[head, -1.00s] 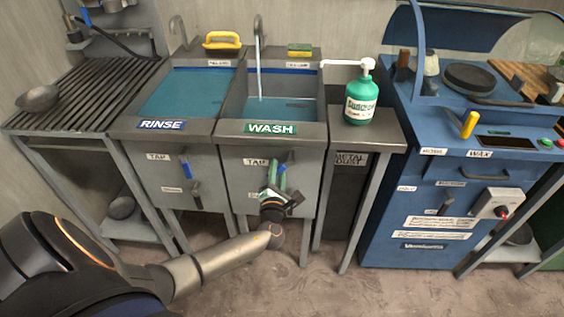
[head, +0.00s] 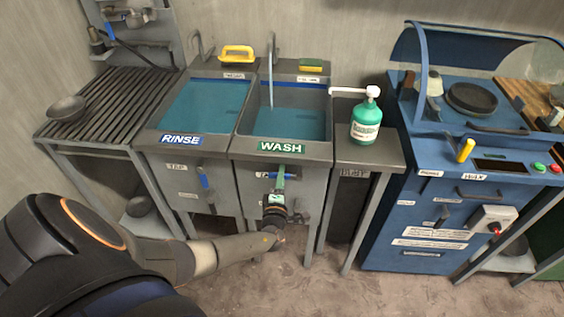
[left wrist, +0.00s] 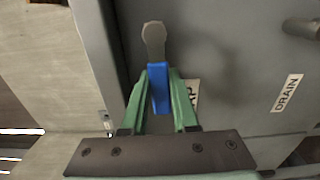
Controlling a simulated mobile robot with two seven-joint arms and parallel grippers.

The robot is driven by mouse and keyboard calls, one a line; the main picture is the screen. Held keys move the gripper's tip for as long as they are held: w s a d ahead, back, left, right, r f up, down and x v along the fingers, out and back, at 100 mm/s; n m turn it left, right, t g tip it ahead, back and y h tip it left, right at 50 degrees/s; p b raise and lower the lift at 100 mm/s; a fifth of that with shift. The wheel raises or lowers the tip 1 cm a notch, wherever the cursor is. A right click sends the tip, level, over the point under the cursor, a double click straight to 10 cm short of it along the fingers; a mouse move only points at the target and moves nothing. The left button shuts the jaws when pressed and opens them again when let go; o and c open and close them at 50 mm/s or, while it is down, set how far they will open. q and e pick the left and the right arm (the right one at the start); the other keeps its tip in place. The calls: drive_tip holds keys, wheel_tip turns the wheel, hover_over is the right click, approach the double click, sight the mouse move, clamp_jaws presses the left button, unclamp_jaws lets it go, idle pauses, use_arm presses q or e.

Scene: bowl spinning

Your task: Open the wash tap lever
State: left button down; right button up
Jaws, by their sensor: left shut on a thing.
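The wash sink (head: 315,150) is a grey metal basin of blue water, with a green WASH label on its front. A thin pale stream shows below its spout (head: 271,85). The wash tap lever, with a blue handle (left wrist: 158,92) and grey pivot end, is on the front panel in the left wrist view. My left gripper (left wrist: 160,76) has its green fingers on either side of the blue handle and is shut on it. In the head view my left gripper (head: 279,180) is at the panel below the WASH label and mostly hides the lever. My right gripper is not in view.
The rinse sink (head: 158,125), with its own blue lever (head: 203,178), adjoins on the left. A DRAIN label (left wrist: 288,92) and a round drain knob (left wrist: 300,28) are near the lever. A green soap bottle (head: 366,122) stands on the stand to the right.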

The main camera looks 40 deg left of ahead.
use_arm(q)
drive_tip(key=shift+r+m, duration=0.15)
drive_tip(key=shift+m, duration=0.15)
drive_tip(key=c, duration=0.7)
unclamp_jaws()
drive_tip(key=p+v, duration=0.2)
drive_tip(key=v, duration=1)
drive_tip(key=shift+s, duration=0.3)
